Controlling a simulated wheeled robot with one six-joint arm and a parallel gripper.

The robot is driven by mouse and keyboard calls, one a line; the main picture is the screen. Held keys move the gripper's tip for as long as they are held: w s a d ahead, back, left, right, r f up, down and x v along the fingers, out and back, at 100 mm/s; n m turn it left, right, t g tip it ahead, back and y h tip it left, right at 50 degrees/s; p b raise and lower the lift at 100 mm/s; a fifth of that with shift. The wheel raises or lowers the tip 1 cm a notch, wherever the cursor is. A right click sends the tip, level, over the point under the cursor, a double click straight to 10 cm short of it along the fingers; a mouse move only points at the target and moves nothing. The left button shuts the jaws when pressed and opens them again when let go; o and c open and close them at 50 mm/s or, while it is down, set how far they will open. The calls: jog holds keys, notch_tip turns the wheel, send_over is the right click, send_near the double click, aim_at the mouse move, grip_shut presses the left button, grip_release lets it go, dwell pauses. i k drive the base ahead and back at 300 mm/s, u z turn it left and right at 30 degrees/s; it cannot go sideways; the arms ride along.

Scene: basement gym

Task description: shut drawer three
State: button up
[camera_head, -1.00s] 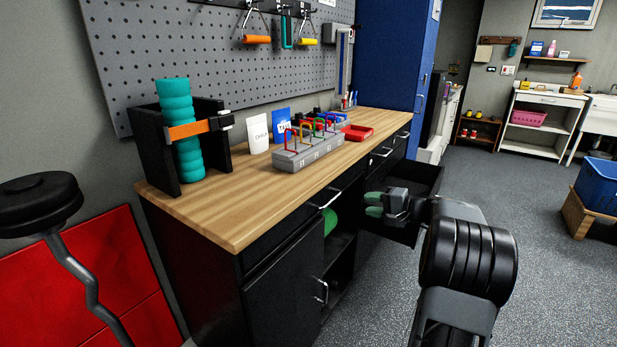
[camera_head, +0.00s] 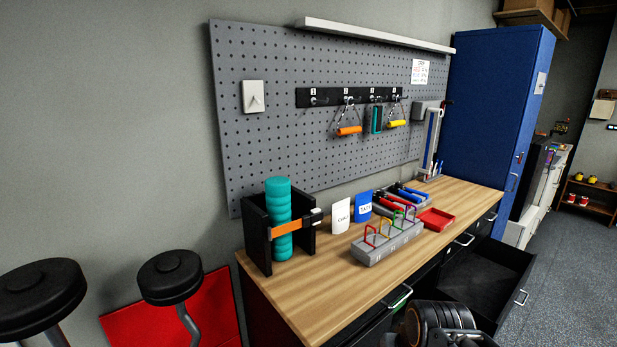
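A black drawer (camera_head: 482,284) stands pulled out from the right part of the workbench, its inside visible and a metal handle (camera_head: 521,298) on its front. No number can be read on it, so I cannot tell whether it is drawer three. Other handles show along the bench front, one (camera_head: 397,296) near the middle and one (camera_head: 465,240) further right. My arm is at the bottom edge, in front of the bench and left of the open drawer. My gripper's fingers cannot be made out there, and their opening is unclear.
The wooden benchtop (camera_head: 330,290) holds a teal roller (camera_head: 279,215) in a black stand, a grey block (camera_head: 387,243) with coloured loops, pouches and a red tray (camera_head: 437,219). A blue cabinet (camera_head: 492,110) stands beyond. Floor at right is clear.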

aim_at(491, 280)
jog(key=z, duration=0.25)
jog(key=k, duration=0.9)
jog(key=z, duration=0.9)
jog(key=i, duration=0.5)
jog(key=z, duration=0.1)
